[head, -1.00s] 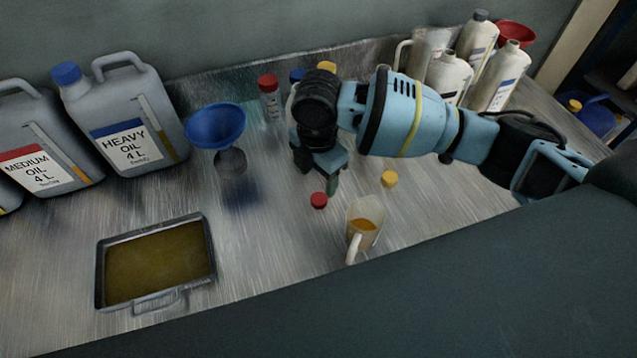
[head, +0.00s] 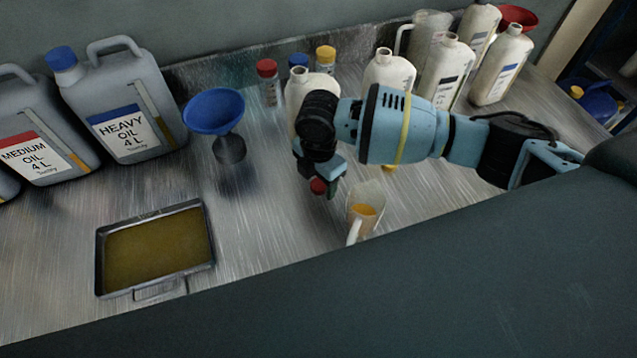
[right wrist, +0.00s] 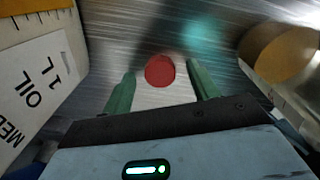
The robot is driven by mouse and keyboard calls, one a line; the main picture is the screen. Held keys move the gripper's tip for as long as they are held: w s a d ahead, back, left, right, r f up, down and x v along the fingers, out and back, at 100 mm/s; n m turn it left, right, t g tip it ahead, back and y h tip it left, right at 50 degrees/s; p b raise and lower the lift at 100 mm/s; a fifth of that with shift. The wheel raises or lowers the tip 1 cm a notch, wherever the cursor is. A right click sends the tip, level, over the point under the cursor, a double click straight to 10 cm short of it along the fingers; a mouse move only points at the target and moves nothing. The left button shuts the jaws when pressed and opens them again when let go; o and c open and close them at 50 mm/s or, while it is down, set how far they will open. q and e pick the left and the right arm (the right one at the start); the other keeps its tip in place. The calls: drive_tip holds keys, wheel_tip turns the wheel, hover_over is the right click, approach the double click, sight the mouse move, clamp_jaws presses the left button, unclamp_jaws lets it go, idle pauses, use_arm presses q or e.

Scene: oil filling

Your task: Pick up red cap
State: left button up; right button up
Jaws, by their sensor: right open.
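The red cap (head: 318,186) shows at the fingertips of my right gripper (head: 325,188) in the head view. In the right wrist view the round red cap (right wrist: 159,71) lies on the metal surface between the two green fingers of my right gripper (right wrist: 162,88). The fingers are spread, with a gap on each side of the cap. The cap sits near the fingertip ends; how high the fingers are above the table is hard to tell. My left gripper is not in view.
A measuring jug (head: 364,210) with amber oil stands close to the right of the gripper. A white bottle (head: 298,88) stands just behind it. An oil-filled tray (head: 206,262) and a blue funnel (head: 214,109) are to the left. Several bottles stand at the back right.

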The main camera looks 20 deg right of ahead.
sight(319, 184)
drive_tip(key=shift+f, duration=0.1)
drive_tip(key=c, duration=1.1)
drive_tip(key=shift+r, duration=0.7)
wheel_tip(319, 184, up, 2)
drive_tip(key=shift+r, duration=0.1)
drive_tip(key=s+a, duration=0.2)
drive_tip(key=s, duration=0.2)
drive_tip(key=s+a+r, duration=0.1)
drive_tip(key=s+a, duration=0.2)
drive_tip(key=s, duration=0.1)
drive_tip(key=s+a+p, duration=0.1)
drive_tip(key=s+a, duration=0.1)
drive_tip(key=s, duration=0.2)
drive_tip(key=shift+s+a+r, duration=0.1)
drive_tip(key=shift+a+r, duration=0.05)
drive_tip(key=shift+a, duration=0.2)
drive_tip(key=shift+s+a, duration=0.4)
drive_tip(key=shift+s, duration=0.3)
drive_tip(key=shift+d, duration=0.1)
